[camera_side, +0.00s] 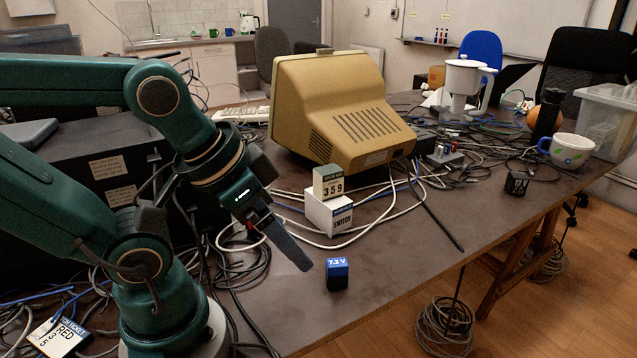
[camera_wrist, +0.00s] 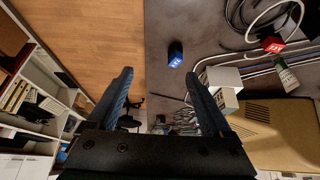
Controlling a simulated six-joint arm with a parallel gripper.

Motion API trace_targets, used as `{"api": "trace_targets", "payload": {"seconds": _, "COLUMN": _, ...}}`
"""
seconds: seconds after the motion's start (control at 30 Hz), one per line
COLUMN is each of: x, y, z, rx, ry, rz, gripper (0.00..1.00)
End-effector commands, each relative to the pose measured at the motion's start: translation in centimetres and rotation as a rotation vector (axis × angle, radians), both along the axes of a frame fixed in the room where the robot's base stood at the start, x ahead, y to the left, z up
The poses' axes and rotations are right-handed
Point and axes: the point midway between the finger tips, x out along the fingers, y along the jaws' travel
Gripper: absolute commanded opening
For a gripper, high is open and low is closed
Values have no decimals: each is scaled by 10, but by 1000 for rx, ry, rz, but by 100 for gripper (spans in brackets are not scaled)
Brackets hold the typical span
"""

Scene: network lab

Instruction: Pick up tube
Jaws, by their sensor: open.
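I cannot surely pick out the tube. A small grey holder (camera_side: 444,156) with short upright pieces stands behind the cables in the side view, too small to tell what it holds. In the wrist view, a small red-and-white piece (camera_wrist: 273,44) lies beside a white-and-green labelled item (camera_wrist: 287,75) among cables at the right. My gripper (camera_wrist: 158,76) is open, with nothing between its two dark fingers. In the side view, its fingers reach down and right over the table, left of the blue 7.2 V block.
The blue block (camera_side: 337,274) stands near the front edge. Behind it are a white switch box (camera_side: 328,214) with a block on top and a beige monitor (camera_side: 335,110). Cables cover much of the table (camera_side: 400,265); its front right is clearer. A mug (camera_side: 567,150) stands far right.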

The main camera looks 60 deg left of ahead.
Motion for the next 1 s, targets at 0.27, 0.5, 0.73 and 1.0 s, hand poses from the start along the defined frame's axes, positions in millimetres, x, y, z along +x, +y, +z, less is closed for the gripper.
{"api": "trace_targets", "payload": {"seconds": 0.27, "x": -1, "y": 16, "z": 2, "rx": 148, "ry": 14, "rz": -118, "gripper": 84}}
{"api": "trace_targets", "payload": {"seconds": 0.5, "x": 13, "y": 79, "z": 7, "rx": 536, "ry": 211, "rz": -337, "gripper": 84}}
{"api": "trace_targets", "payload": {"seconds": 0.73, "x": 36, "y": 148, "z": 13, "rx": 863, "ry": 524, "rz": -548, "gripper": 84}}
{"api": "trace_targets", "payload": {"seconds": 1.0, "x": 74, "y": 221, "z": 10, "rx": 1137, "ry": 937, "rz": -801, "gripper": 84}}
